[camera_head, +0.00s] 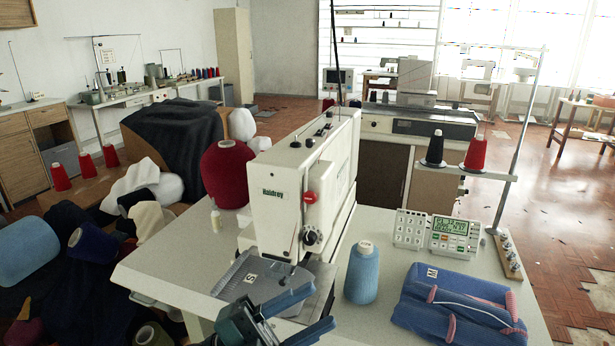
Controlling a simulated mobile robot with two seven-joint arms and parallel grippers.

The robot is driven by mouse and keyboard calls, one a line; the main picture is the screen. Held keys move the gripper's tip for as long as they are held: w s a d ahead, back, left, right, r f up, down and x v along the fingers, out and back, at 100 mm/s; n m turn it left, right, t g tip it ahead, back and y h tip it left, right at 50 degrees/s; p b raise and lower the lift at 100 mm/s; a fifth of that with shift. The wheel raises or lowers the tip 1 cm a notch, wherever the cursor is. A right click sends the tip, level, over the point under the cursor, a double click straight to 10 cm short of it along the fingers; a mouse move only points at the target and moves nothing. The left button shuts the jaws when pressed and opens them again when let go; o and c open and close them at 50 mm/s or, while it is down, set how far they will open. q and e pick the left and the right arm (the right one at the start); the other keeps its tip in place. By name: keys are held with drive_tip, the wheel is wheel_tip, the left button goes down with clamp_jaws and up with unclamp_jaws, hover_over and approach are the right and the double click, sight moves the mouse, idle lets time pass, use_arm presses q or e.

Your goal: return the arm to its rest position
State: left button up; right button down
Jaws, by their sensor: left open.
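My left gripper (322,304) shows at the bottom middle, with its two dark blue-grey fingers spread apart and nothing between them. It is over the front part of the sewing table (170,265), just in front of the white buttonhole machine (285,200). The fingers point right, and the upper one overlaps the machine's grey plate (245,275) in the picture. Whether it touches the plate, I cannot tell. Most of my left arm is out of the frame. My right gripper is not in view.
A blue thread cone (361,275) stands right of my gripper. Folded blue fabric (460,305) lies at the right of the table, with a control panel (453,236) behind it. A dark red cone (227,175) stands left of the machine. Fabric and cones crowd the left.

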use_arm(q)
drive_tip(key=w+a+f+n+t+y, duration=0.1)
drive_tip(key=a+f+n+t+y, duration=0.5)
drive_tip(key=n, duration=0.4)
drive_tip(key=w+a+f+n+t+y, duration=0.1)
drive_tip(key=a+f+n+t+y, duration=0.3)
drive_tip(key=f+n+y, duration=0.45)
drive_tip(key=s+a+f+n+g+y, duration=0.2)
drive_tip(key=s+f+n+g, duration=0.1)
drive_tip(key=s+f, duration=0.2)
drive_tip(key=s+a+f+n+g+y, duration=0.2)
drive_tip(key=s+f, duration=0.4)
drive_tip(key=f, duration=0.3)
drive_tip(key=shift+s+f+n+g+p, duration=0.15)
drive_tip(key=shift+n+g+p, duration=0.3)
drive_tip(key=shift+n, duration=0.3)
drive_tip(key=shift+y, duration=0.25)
